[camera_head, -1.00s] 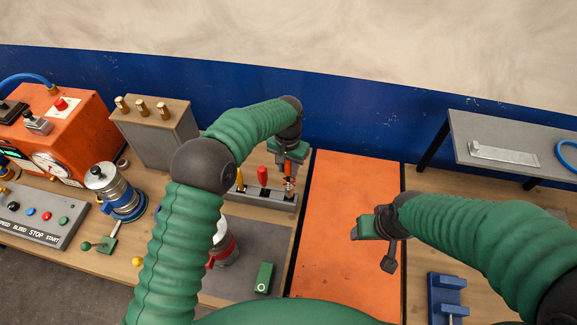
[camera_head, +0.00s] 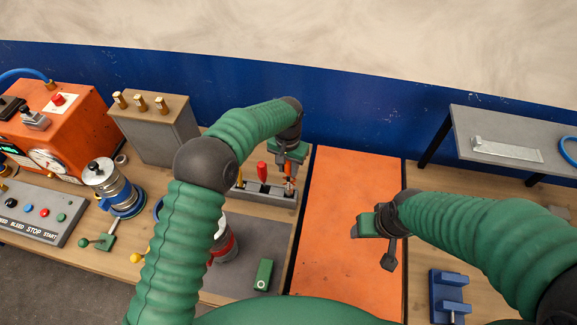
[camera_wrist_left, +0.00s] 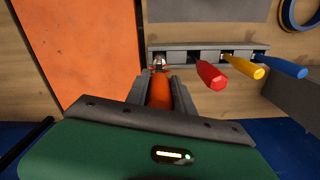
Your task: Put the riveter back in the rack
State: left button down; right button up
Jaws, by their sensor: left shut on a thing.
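The riveter (camera_wrist_left: 159,92) has an orange body and a metal tip. My left gripper (camera_wrist_left: 160,84) is shut on it, with a dark finger on each side. In the left wrist view the tip is at the end slot of the grey rack (camera_wrist_left: 180,48); I cannot tell how deep it sits. In the head view my left gripper (camera_head: 289,168) is over the right end of the rack (camera_head: 268,200), with a bit of orange below it. A red-handled tool (camera_wrist_left: 211,76) stands in the neighbouring slot. My right gripper (camera_head: 366,226) hangs over the orange panel; its finger gap is not clear.
Yellow-handled (camera_wrist_left: 245,66) and blue-handled (camera_wrist_left: 284,66) tools stand further along the rack. A grey mat (camera_head: 262,247) with a green block (camera_head: 263,274) lies in front. The orange panel (camera_head: 345,190) is clear. A blue fixture (camera_head: 450,296) stands at right.

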pick_arm(q)
jog(key=shift+f+b, duration=0.75)
jog(key=shift+f, duration=0.45)
jog(key=c, duration=1)
grip_release()
jog(key=shift+r+b, duration=0.3)
jog(key=shift+r, duration=0.1)
notch_tip(320, 180, up, 15)
jog(key=b, duration=0.3)
jog(key=shift+s, duration=0.1)
jog(key=shift+r, duration=0.45)
